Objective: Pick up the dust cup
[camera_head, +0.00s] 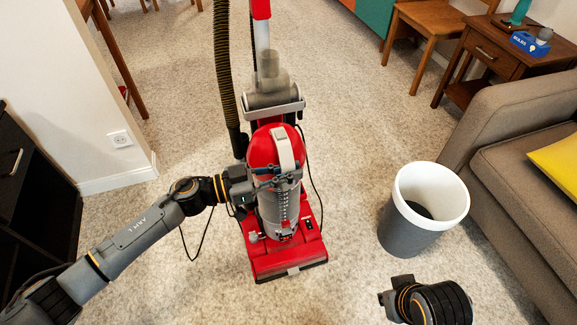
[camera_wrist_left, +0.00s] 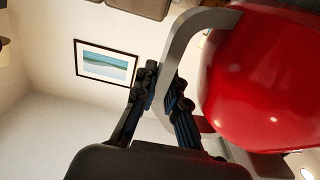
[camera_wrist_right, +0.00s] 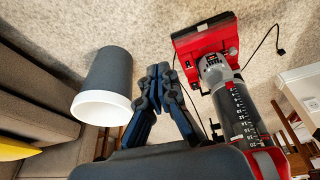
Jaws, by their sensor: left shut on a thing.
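The dust cup (camera_head: 284,205) is a clear, marked cylinder under a red dome with a grey loop handle (camera_head: 283,148). It sits upright in the front of the red upright vacuum (camera_head: 290,262). My left gripper (camera_head: 280,176) is in front of the cup, shut on the grey handle. In the left wrist view the fingers (camera_wrist_left: 168,98) close around the handle bar beside the red dome (camera_wrist_left: 262,80). My right gripper (camera_wrist_right: 160,78) is empty, its fingertips together, between the bin and the vacuum in its wrist view. The cup (camera_wrist_right: 238,110) also shows there.
A grey bin with a white rim (camera_head: 410,230) stands right of the vacuum, by the sofa (camera_head: 520,130). A black hose (camera_head: 226,70) and loose cord hang beside the vacuum. A wall corner (camera_head: 120,185) and black cabinet (camera_head: 30,170) are at left. Carpet in front is clear.

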